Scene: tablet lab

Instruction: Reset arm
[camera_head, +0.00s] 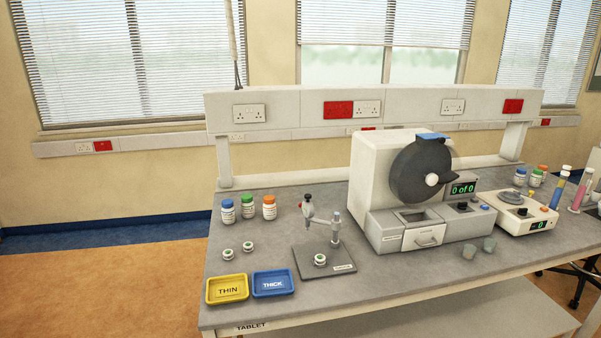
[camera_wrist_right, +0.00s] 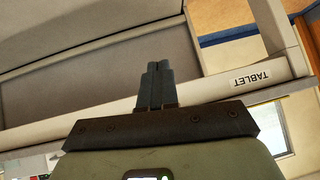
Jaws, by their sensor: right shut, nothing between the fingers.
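My right gripper (camera_wrist_right: 158,72) shows in the right wrist view, with its two dark fingers together and nothing between them. It is near the bench edge that carries a TABLET label (camera_wrist_right: 251,79). Neither gripper shows in the head view, and my left gripper is in no view.
The grey bench (camera_head: 290,220) holds a yellow THIN tray (camera_head: 210,299), a blue THICK tray (camera_head: 273,292), a thickness gauge stand (camera_head: 335,229), a large tester (camera_head: 370,183) reading "0 of 0", and a balance (camera_head: 540,223). Several bottles stand behind. The orange floor at left is clear.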

